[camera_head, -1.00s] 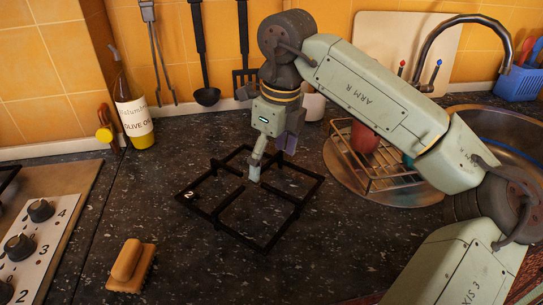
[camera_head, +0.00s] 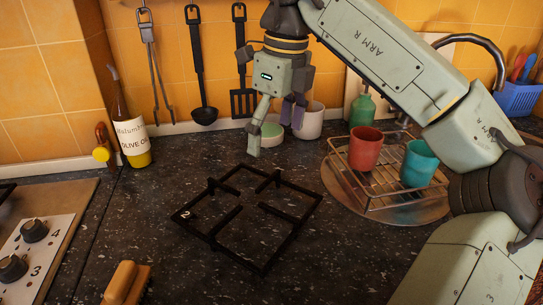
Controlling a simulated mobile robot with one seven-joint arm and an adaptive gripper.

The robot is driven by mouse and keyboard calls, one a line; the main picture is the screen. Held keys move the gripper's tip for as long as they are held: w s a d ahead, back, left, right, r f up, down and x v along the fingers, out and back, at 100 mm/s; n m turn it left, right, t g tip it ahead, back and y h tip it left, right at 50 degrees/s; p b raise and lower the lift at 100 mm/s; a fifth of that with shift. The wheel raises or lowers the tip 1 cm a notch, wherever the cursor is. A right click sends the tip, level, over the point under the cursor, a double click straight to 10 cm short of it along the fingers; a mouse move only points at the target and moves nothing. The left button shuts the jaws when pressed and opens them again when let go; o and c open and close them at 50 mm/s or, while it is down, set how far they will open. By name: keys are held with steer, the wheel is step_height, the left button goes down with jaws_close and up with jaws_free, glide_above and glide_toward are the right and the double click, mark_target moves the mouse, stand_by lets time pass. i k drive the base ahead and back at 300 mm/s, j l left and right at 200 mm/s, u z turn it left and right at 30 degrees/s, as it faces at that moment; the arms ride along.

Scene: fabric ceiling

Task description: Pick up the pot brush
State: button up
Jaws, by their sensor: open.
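The pot brush (camera_head: 127,283) appears to be the small tan wooden block brush with a rounded grip. It lies on the dark speckled countertop at the lower left of the head view, partly cut off by the bottom edge. My gripper (camera_head: 276,135) hangs in the air at upper centre, pointing down, its fingers spread with nothing between them. It is well apart from the brush, up and to the right of it in the picture.
A black pan grate (camera_head: 264,263) lies on the counter between gripper and brush. A stove (camera_head: 63,222) with knobs is at left. An olive oil bottle (camera_head: 132,130) stands at the back left. A wire rack (camera_head: 370,207) holds a red cup (camera_head: 365,148) and teal cup (camera_head: 419,163).

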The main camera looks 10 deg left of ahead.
mark_target(127, 286)
steer(key=u, duration=1.1)
